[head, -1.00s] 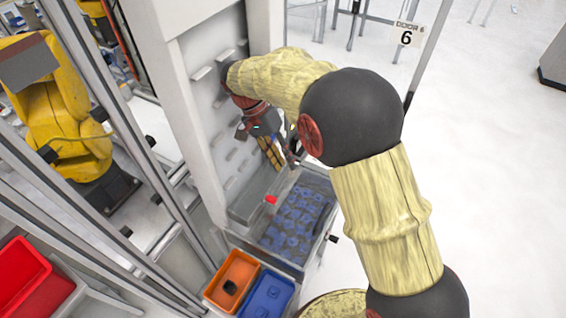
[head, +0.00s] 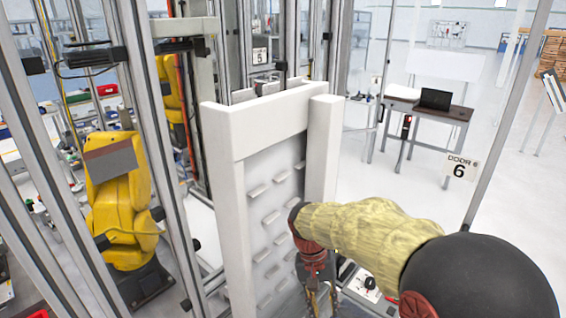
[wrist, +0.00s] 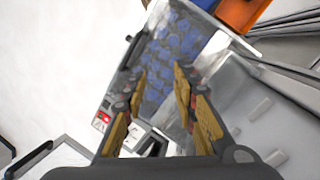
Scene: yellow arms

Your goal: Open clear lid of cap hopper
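The cap hopper shows in the wrist view as a clear-topped box with blue caps (wrist: 172,55) inside. Its clear lid (wrist: 160,85) appears to lie over the caps, though its edges are hard to make out. In the head view my gripper (head: 322,300) is partly cut off at the bottom edge.
An orange bin (wrist: 240,12) stands beyond the hopper in the wrist view. Metal fence posts (head: 160,150) and a yellow robot arm (head: 122,205) stand left of the panel. A desk with a laptop (head: 434,100) is farther back. Open floor lies to the right.

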